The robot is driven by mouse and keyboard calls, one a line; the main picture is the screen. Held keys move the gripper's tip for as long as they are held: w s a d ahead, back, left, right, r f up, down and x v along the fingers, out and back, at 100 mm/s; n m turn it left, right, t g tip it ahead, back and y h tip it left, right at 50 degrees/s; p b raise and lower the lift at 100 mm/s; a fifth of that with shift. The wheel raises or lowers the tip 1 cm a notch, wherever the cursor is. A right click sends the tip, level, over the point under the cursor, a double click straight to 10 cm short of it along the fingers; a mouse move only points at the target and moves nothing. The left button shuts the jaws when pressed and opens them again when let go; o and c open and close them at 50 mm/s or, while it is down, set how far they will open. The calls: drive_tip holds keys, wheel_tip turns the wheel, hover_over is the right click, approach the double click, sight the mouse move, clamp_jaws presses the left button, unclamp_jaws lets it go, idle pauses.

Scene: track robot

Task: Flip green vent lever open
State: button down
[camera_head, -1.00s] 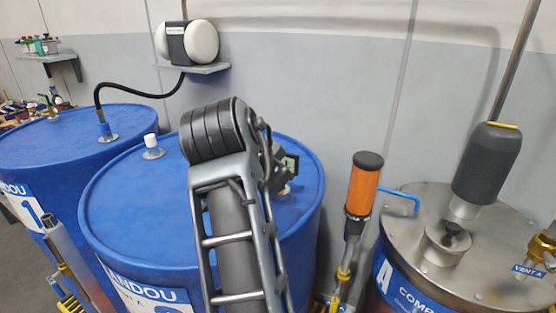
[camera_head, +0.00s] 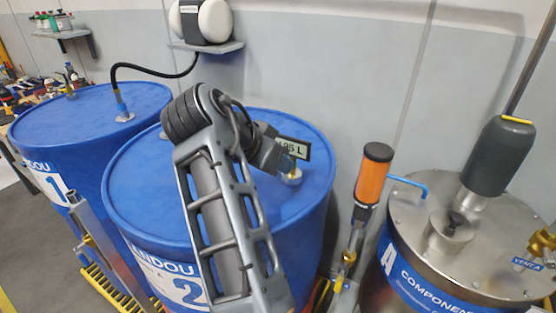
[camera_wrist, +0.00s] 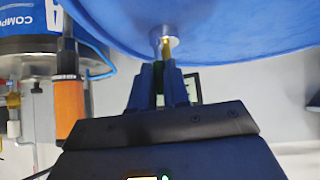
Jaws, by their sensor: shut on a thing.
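My gripper (camera_wrist: 160,85) is at the brass fitting (camera_wrist: 166,46) on top of the blue drum marked 2 (camera_head: 140,190). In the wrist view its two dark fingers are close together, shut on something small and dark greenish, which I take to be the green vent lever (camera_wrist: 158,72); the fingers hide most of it. In the head view my wrist covers part of the fitting, whose pale round base (camera_head: 291,177) shows on the drum top. I cannot tell the lever's angle.
A display reading about 195 L (camera_head: 293,148) is just behind my gripper. Farther right is a steel-topped vessel (camera_head: 405,205) with a brass valve (camera_head: 541,243) tagged VENT A. Drum 1 (camera_head: 50,130) is at the left.

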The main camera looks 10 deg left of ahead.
drive_tip(key=shift+f, duration=0.1)
drive_tip(key=c, duration=1.1)
unclamp_jaws()
drive_tip(key=b+v, duration=0.1)
drive_tip(key=v, duration=0.7)
drive_tip(key=shift+b, duration=0.35)
drive_tip(key=shift+f, duration=0.1)
